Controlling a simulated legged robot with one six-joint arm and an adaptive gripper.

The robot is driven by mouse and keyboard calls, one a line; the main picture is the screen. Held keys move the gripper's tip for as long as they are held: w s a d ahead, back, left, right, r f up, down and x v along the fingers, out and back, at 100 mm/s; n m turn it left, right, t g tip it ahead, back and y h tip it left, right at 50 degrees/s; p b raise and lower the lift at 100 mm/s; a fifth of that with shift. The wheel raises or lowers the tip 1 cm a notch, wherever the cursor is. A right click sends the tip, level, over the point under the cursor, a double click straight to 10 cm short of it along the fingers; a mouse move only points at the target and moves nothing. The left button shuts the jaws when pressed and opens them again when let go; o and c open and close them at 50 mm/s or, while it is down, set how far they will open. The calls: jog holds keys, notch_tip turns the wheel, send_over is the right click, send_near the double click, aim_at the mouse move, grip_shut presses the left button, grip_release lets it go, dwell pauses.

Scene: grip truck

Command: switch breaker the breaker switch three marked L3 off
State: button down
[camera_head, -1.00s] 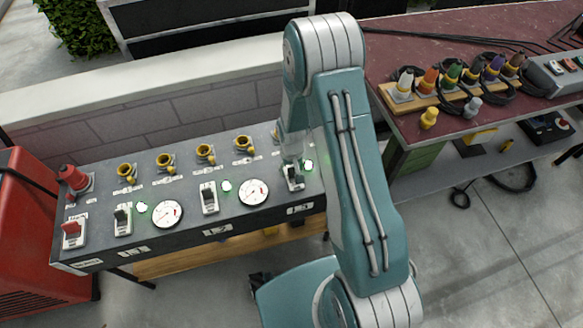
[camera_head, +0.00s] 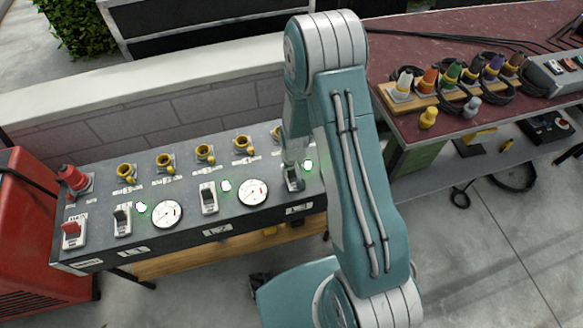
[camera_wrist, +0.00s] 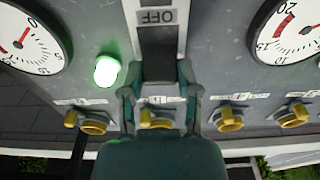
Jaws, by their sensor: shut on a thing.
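The breaker switch three (camera_head: 293,184) is at the right end of the grey panel, above the front label that appears to read L3. Its dark lever (camera_wrist: 160,45) shows in the wrist view on a light plate with an OFF mark (camera_wrist: 156,17). My gripper (camera_wrist: 160,88) has a finger on each side of the lever and is shut on it. In the head view my gripper (camera_head: 291,166) is at this switch, partly hidden by my arm. The green lamp (camera_head: 308,165) beside it is lit. It also shows in the wrist view (camera_wrist: 107,70).
Two more dark switches (camera_head: 122,220) (camera_head: 208,197), a red switch (camera_head: 72,234), dial gauges (camera_head: 253,191) and yellow sockets (camera_head: 205,153) share the panel. A low wall (camera_head: 180,108) stands behind. A red-topped table (camera_head: 440,45) with coloured plugs is at the right.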

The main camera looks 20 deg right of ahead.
aim_at(293, 175)
jog(key=s+t, duration=0.1)
jog(key=t, duration=0.1)
jog(key=s+t, duration=0.1)
jog(key=t, duration=0.2)
jog(key=shift+s+f, duration=0.1)
jog(key=shift+s, duration=0.05)
jog(key=shift+s+f+t, duration=0.15)
jog(key=shift+s+t, duration=0.2)
jog(key=shift+t, duration=0.85)
jog(key=shift+s+f+t, duration=0.15)
jog(key=shift+s+t, duration=0.2)
jog(key=shift+t, duration=0.85)
jog(key=shift+c, duration=1.6)
grip_release()
jog(key=shift+w+r, duration=0.2)
